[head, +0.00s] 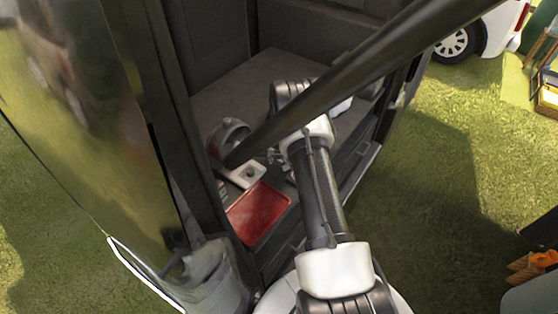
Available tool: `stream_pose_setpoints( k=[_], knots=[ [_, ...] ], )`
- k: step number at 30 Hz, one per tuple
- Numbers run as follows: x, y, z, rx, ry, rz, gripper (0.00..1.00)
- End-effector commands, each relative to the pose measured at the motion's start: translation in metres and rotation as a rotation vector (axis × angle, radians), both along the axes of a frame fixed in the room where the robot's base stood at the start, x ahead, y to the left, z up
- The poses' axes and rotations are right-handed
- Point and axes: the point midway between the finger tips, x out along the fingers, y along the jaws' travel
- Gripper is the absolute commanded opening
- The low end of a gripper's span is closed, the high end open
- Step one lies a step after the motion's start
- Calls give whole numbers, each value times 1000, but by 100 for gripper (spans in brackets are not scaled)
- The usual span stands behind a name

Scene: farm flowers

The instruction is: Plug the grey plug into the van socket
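In the head view, a small white block (249,173) with a dark round spot lies on the van's floor edge, just behind a red tray; it may be the socket, but I cannot be sure. A grey curved object (228,136) stands behind it; I cannot tell whether it is the plug or a cable. My arm reaches into the van from the lower right. My gripper (275,155) seems to be near the white block, mostly hidden behind a dark bar and too small to read. I cannot tell whether it holds anything.
The red tray (259,212) sits at the front of the van floor (245,90). A thick dark bar (340,85) crosses the view diagonally. The van's door panel (80,110) stands at left. Open grass (440,190) lies at right, with a white vehicle (490,30) beyond.

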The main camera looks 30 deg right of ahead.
Motion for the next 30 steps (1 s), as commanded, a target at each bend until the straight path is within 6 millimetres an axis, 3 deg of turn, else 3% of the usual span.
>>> stream_pose_setpoints(
  k=[5, 24, 30],
  knots=[
    [0, 0, 1, 0, 0, 0, 50],
    [0, 0, 1, 0, 0, 0, 7],
    [0, 0, 1, 0, 0, 0, 7]
  ],
)
